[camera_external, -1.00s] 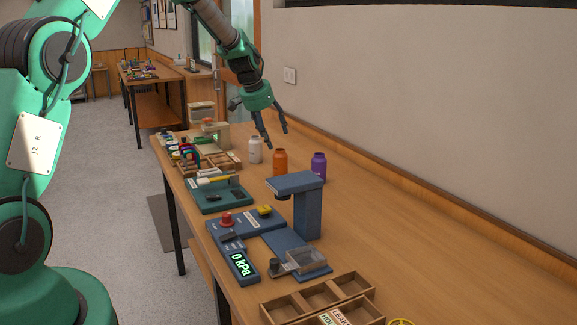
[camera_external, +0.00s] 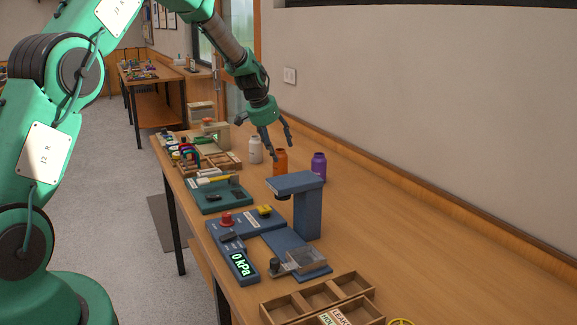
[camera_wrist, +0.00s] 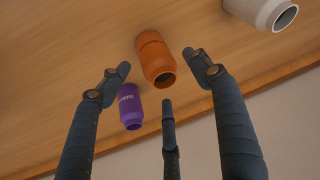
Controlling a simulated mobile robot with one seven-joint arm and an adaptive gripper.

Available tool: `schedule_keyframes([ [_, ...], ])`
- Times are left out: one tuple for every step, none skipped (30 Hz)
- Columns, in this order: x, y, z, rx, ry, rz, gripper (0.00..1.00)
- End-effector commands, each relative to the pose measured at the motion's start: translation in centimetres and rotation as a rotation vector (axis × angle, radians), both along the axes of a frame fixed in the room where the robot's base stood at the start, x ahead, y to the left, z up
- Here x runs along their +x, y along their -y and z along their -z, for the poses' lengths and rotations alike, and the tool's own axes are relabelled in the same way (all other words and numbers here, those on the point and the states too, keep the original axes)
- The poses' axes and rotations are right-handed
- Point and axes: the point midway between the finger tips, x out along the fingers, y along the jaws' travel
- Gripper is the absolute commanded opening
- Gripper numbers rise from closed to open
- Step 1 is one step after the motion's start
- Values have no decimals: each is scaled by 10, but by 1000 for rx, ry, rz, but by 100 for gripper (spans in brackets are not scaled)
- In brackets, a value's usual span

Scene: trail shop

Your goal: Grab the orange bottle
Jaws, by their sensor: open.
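The orange bottle (camera_external: 280,164) stands upright on the wooden bench, between a white bottle (camera_external: 255,150) on its left and a purple bottle (camera_external: 318,167) on its right. My gripper (camera_external: 280,150) is open and just above the orange bottle, with a finger overlapping its top in the external view. In the wrist view the orange bottle (camera_wrist: 155,60) is ahead of my open fingers (camera_wrist: 163,85), with nothing between them. The purple bottle (camera_wrist: 130,108) shows lower left and the white bottle (camera_wrist: 268,10) upper right there.
A blue stand (camera_external: 307,205) rises from the bench in front of the bottles. A green tray (camera_external: 220,197), a pressure readout (camera_external: 241,264) and a wooden divided box (camera_external: 318,298) are nearer. The wall is behind; the bench's right part is clear.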

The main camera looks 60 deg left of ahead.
Motion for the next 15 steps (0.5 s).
schedule_keyframes([
  [1, 0, 4, 0, -1, 0, 63],
  [2, -1, 6, 0, -1, 0, 63],
  [3, -1, 9, 0, -1, 0, 63],
  [4, -2, 12, 0, -1, 0, 63],
  [5, -2, 15, 0, -1, 0, 63],
  [7, -3, 19, 0, -1, 0, 63],
  [8, -3, 22, 0, -1, 0, 63],
  [9, -4, 25, 0, -1, 0, 63],
  [10, -5, 29, -1, -2, 0, 63],
  [12, -5, 31, 0, -1, 0, 63],
  [13, -6, 34, 0, -1, 0, 63],
  [14, -6, 37, 0, -1, 0, 63],
  [15, -7, 39, 0, -1, 0, 63],
  [16, -7, 41, 0, -1, 0, 63],
  [17, -7, 43, -1, -2, 0, 63],
])
